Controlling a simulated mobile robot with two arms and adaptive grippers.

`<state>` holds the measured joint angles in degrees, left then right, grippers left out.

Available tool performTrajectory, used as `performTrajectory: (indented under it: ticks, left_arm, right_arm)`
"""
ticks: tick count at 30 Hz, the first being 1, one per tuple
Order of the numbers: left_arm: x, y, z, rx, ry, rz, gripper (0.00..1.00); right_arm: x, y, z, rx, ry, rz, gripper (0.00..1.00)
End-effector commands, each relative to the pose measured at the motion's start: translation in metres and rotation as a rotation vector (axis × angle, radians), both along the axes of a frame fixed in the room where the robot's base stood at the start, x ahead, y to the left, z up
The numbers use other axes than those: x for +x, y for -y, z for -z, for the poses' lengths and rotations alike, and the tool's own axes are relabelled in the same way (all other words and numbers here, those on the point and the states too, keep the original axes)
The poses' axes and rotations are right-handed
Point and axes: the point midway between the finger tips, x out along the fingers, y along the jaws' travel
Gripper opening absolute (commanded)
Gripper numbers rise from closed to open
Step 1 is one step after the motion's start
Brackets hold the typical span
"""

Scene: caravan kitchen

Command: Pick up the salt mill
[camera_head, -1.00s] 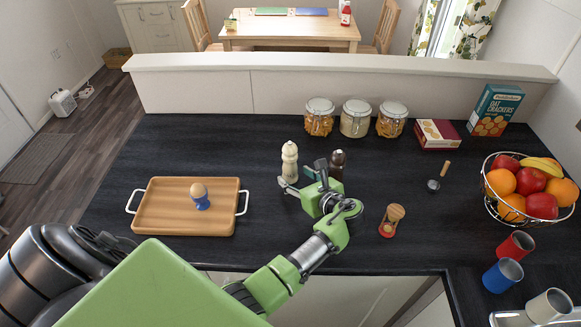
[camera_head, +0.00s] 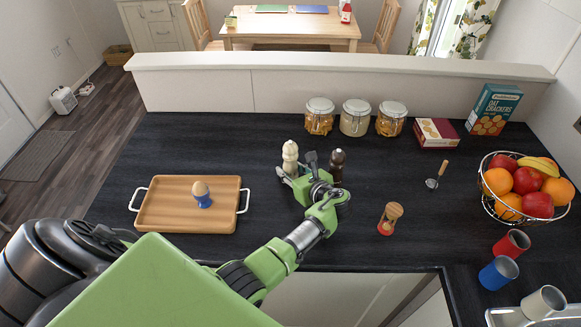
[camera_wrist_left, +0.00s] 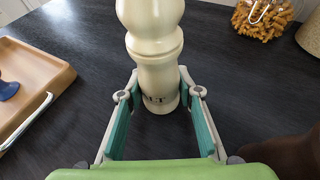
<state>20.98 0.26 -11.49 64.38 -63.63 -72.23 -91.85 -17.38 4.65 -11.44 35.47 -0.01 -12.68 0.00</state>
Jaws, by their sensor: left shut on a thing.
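The salt mill is cream-coloured, with dark letters partly showing low on its body in the left wrist view (camera_wrist_left: 152,50). In the head view the salt mill (camera_head: 290,155) stands upright on the dark worktop, its lower part partly hidden by my gripper. My left gripper (camera_head: 294,175) comes at it from the front right. In the left wrist view the teal-padded fingers of the left gripper (camera_wrist_left: 160,108) are on either side of the mill's lower body, shut on it. My right gripper is not in view.
A dark brown mill (camera_head: 337,160) stands close to the right of my left gripper. A wooden tray (camera_head: 165,222) with an egg in a blue cup (camera_head: 203,196) lies to the left. An hourglass (camera_head: 389,218) stands to the right. Several glass jars (camera_head: 355,118) stand behind.

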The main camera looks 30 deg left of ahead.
Motion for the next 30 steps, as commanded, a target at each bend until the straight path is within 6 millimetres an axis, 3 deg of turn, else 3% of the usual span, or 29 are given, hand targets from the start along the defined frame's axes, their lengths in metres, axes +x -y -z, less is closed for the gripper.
performTrajectory:
  ticks: [10, 17, 27, 30]
  left_arm:
    - [0.0, 0.0, -0.003, 0.0, 0.001, 0.0, 0.06]
    - [0.001, 0.0, -0.027, 0.0, 0.007, 0.0, 0.06]
    - [-0.046, 0.027, -0.092, -0.004, 0.005, 0.0, 0.06]
    - [-0.067, 0.039, -0.099, -0.003, 0.002, 0.001, 0.06]
  right_arm:
    - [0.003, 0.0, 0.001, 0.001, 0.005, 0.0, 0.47]
    - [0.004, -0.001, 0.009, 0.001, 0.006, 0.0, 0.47]
    - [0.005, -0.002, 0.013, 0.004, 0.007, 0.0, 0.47]
    - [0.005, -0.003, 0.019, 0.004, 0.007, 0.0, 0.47]
